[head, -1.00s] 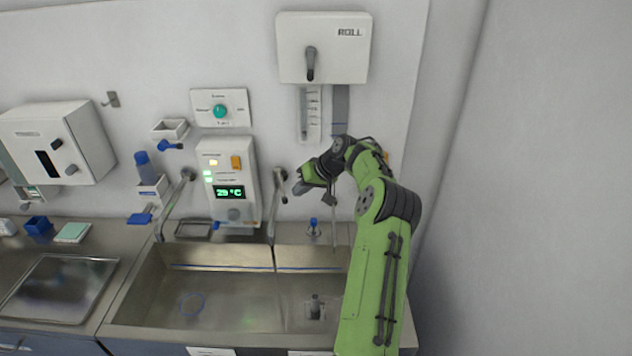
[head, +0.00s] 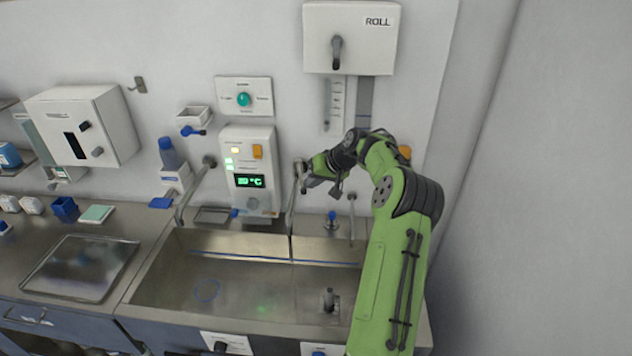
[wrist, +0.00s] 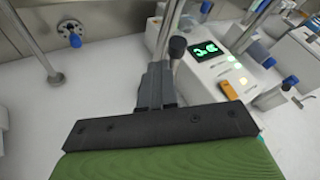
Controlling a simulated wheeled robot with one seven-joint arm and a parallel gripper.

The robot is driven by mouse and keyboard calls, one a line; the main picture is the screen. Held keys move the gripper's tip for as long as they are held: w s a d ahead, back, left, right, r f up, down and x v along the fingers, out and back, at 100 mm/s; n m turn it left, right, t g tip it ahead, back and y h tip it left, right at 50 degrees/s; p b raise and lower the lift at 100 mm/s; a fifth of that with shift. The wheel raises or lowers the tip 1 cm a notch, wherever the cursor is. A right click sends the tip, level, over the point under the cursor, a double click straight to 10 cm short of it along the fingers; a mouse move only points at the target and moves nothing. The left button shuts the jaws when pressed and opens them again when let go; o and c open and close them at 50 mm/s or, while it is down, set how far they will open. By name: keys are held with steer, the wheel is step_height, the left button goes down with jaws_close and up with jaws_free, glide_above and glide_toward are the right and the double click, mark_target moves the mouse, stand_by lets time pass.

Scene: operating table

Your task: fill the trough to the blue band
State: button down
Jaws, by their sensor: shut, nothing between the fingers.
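The steel trough (head: 170,287) has a left and a right basin, with a thin blue band (head: 240,257) along its back wall. Two curved spouts, a left one (head: 188,197) and a right one (head: 291,212), hang over the trough. My gripper (head: 304,178) is at the top of the right spout, by the wall. In the wrist view my gripper (wrist: 158,78) is shut and empty, close to a dark knob (wrist: 178,47) and a metal pipe; I cannot tell if they touch.
A control box (head: 248,172) with a green display and an orange switch is left of my gripper. A blue-topped fitting (head: 332,219) stands behind the right basin. A roll dispenser (head: 350,38) hangs above. A steel tray (head: 80,267) lies on the left counter.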

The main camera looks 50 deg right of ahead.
steer(key=shift+a+f, duration=0.1)
steer(key=shift+a, duration=0.05)
steer(key=a+m+b, duration=0.1)
steer(key=w+h+b, duration=0.1)
steer(key=b, duration=0.1)
steer(key=shift+w+a+f+m, duration=0.1)
steer(key=shift+a+f+m, duration=0.05)
steer(key=shift+a+m, duration=0.25)
steer(key=w+a+m+h+b, duration=0.2)
steer(key=m+b, duration=0.1)
steer(key=shift+w+a, duration=0.2)
steer(key=shift+a, duration=0.15)
steer(key=shift+w+a+r+m+g+h, duration=0.15)
steer(key=shift+w+a+m+h, duration=0.2)
steer(key=shift+w+m+h, duration=0.25)
steer(key=shift+w+a+r+m+g+h, duration=0.15)
steer(key=shift+w+a+m+h, duration=0.2)
steer(key=shift+w+m, duration=0.3)
